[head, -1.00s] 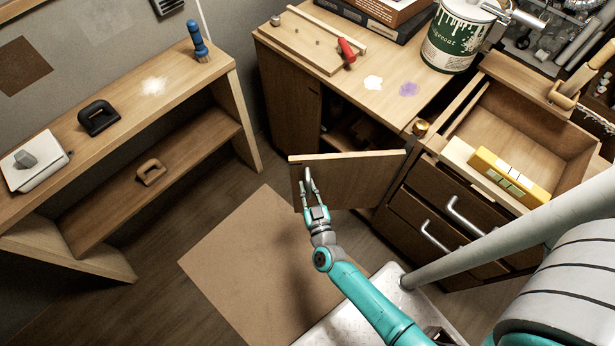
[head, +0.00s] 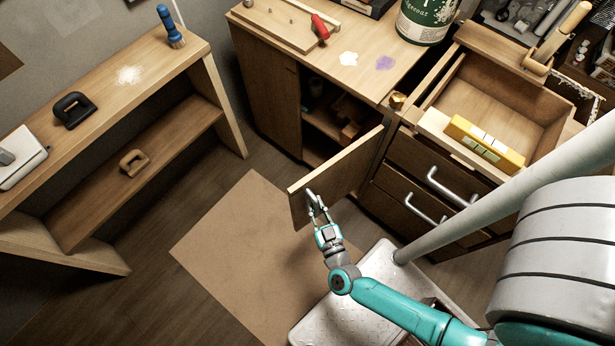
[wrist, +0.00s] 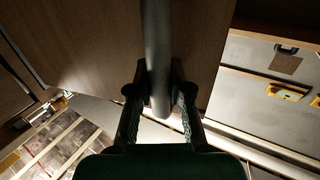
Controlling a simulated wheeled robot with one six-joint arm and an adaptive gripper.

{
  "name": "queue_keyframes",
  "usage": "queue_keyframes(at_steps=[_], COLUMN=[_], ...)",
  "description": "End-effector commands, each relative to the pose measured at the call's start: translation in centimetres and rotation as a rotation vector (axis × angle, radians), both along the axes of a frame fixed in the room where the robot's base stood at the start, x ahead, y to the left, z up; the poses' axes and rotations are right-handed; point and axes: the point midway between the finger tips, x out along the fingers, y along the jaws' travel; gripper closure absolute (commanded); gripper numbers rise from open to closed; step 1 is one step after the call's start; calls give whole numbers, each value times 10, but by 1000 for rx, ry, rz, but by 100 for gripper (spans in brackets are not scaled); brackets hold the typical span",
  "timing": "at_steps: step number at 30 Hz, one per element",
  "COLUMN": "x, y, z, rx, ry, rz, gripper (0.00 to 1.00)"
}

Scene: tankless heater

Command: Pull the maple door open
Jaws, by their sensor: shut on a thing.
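The maple door (head: 341,176) is a wooden cabinet door that stands well open, swung out from the workbench cabinet on its right-hand side. My gripper (head: 313,199) is at the door's outer face near its free edge. In the wrist view my gripper (wrist: 160,95) is shut on the door's grey bar handle (wrist: 157,60), which passes between the two fingers. The door's brown face (wrist: 100,45) fills much of that view behind the handle. In the head view the handle is mostly hidden by my fingers.
The cabinet interior (head: 335,115) shows shelves with small items. A low shelf unit (head: 150,150) stands left. A brown mat (head: 250,250) lies on clear floor.

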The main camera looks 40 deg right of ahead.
Motion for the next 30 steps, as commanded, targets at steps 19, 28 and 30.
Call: queue_keyframes(at_steps=[19,28,30], x=[-8,-9,-10], y=[3,1,1], z=[1,1,1], rx=[-2,-1,-1], ry=[0,0,0], rz=[13,7,6], gripper=[71,55,55])
